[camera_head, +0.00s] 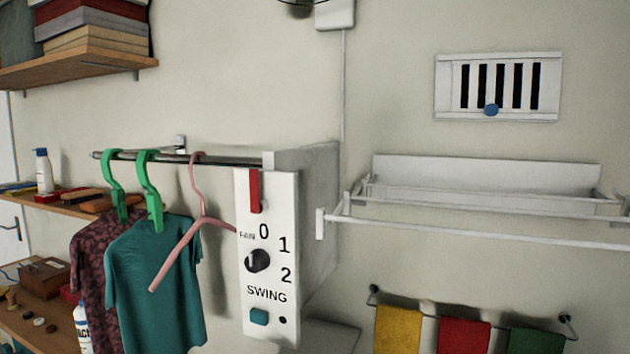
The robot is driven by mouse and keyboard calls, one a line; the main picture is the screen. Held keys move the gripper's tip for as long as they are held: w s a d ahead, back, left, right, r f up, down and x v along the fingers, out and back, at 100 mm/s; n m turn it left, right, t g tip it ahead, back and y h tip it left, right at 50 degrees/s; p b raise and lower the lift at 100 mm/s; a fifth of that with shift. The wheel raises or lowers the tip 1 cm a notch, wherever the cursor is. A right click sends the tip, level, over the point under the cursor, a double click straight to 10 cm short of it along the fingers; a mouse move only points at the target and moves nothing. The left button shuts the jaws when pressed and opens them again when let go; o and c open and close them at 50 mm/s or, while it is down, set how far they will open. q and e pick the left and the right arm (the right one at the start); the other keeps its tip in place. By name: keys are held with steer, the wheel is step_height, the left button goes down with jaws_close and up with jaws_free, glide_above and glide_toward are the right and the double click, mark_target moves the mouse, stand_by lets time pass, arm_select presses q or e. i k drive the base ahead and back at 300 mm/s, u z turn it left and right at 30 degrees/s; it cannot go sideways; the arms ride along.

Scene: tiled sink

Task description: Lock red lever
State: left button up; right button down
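The red lever (255,190) sits at the top of the white control panel (285,200), on the end of a white box fixed to the wall. It stands upright, pointing along the panel's height, just above the number 0. Below it are a black knob (257,261) and a teal button (259,317) under the word SWING. A pink hanger (185,245) hangs at the panel's left edge, and its arm reaches close to the panel. Neither of my grippers shows in the head view.
A rail (225,160) left of the panel carries green hangers (151,190) with a teal shirt (155,275) and a dark patterned shirt (88,265). A white folding rack (480,200) is on the wall at right. Colored towels (465,335) hang below it.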

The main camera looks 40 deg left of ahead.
mark_target(258, 206)
steer(key=z, duration=0.4)
steer(key=k, duration=1.55)
steer(key=z, duration=2.1)
steer(key=i, duration=0.1)
steer(key=u, duration=3.6)
steer(key=i, duration=1)
steer(key=z, duration=0.15)
